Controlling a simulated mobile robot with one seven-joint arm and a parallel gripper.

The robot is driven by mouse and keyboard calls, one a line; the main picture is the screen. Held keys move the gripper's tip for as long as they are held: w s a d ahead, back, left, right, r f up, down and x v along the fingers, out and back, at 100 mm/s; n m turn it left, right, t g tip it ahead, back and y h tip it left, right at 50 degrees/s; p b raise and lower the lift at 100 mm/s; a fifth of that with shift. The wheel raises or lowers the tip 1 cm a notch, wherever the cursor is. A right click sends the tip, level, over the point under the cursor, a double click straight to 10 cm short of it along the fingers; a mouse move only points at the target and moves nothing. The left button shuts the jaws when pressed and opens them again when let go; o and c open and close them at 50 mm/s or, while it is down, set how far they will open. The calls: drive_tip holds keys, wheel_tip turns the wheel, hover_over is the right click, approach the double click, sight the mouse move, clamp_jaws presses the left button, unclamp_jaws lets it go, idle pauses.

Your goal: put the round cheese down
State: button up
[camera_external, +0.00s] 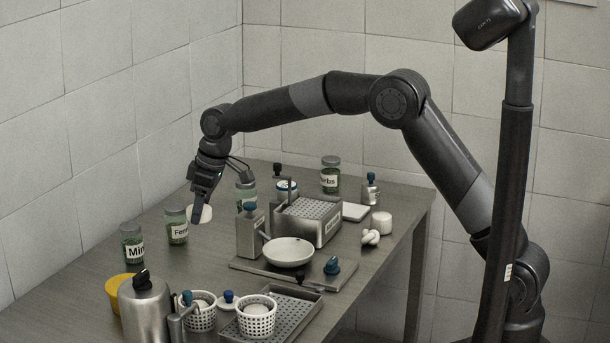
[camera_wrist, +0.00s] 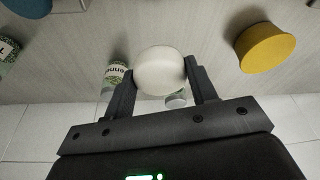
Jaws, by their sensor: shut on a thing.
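The round cheese, a white smooth disc (camera_wrist: 160,70), sits between the two fingers of my gripper (camera_wrist: 161,72) in the wrist view. My gripper is shut on it. In the external view my gripper (camera_external: 199,208) points down over the back left of the table, with the pale cheese (camera_external: 206,214) partly hidden behind a finger. The cheese is close to the jar labelled Fennel (camera_external: 177,227). I cannot tell whether its underside touches the table.
A Mint jar (camera_external: 132,243), a yellow tub (camera_external: 115,292) and a metal canister (camera_external: 146,307) stand at the left. Perforated baskets (camera_external: 256,322) stand in front. A white bowl (camera_external: 290,252) and a metal perforated box (camera_external: 307,222) are right of my gripper. Bare table (camera_external: 205,258) lies between.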

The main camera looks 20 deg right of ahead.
drive_tip(key=shift+f, duration=0.6)
drive_tip(key=s+a+f, duration=0.1)
drive_tip(key=a+f, duration=0.1)
drive_tip(key=a, duration=0.1)
drive_tip(key=s+a+f, duration=0.1)
drive_tip(key=a+f, duration=0.1)
drive_tip(key=a, duration=0.2)
drive_tip(key=s+a+f, duration=0.1)
drive_tip(key=a+f, duration=0.2)
drive_tip(key=shift+s+a, duration=0.3)
drive_tip(key=shift+a, duration=0.1)
drive_tip(key=shift+s+d+x, duration=0.15)
drive_tip(key=shift+d+x, duration=0.05)
drive_tip(key=shift+x, duration=0.8)
drive_tip(key=shift+s+d+x, duration=0.1)
drive_tip(key=shift+d+x, duration=0.1)
drive_tip(key=shift+x, duration=0.8)
drive_tip(key=shift+f, duration=0.2)
drive_tip(key=shift+s+f, duration=0.1)
drive_tip(key=o, duration=1)
